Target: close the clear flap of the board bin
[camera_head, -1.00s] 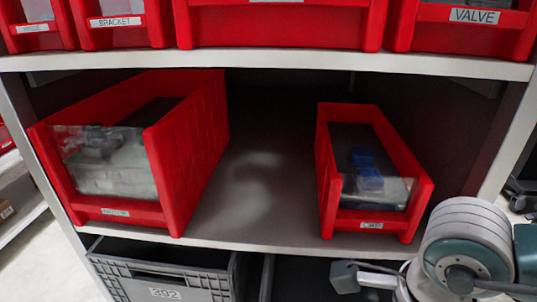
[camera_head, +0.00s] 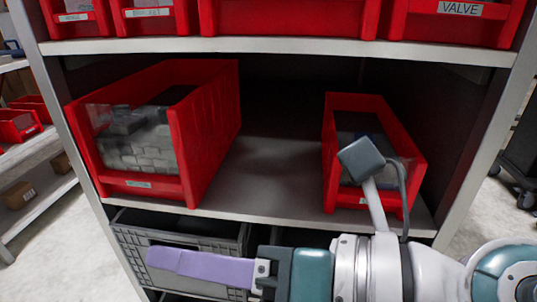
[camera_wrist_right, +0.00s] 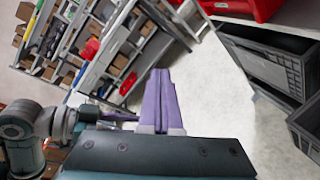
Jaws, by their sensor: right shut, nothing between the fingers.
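On the middle shelf stand two red bins. The left, larger bin (camera_head: 215,125) holds grey blocks (camera_head: 140,150) behind a clear front pane (camera_head: 98,117). The right, narrower bin (camera_head: 407,150) is partly hidden by the camera on my right arm. Their labels are too small to read, so I cannot tell which is the board bin. My right gripper (camera_head: 150,257) has purple fingers pointing left, shut and empty, in front of and below the shelf edge. Its fingers (camera_wrist_right: 160,90) also show in the right wrist view. My left gripper is not in view.
The shelf board (camera_head: 265,207) is bare between the two bins. Red bins, one labelled VALVE (camera_head: 458,20), stand on the shelf above. A grey crate (camera_head: 175,227) sits below, close behind my right fingers. Another rack (camera_head: 30,160) stands at the far left.

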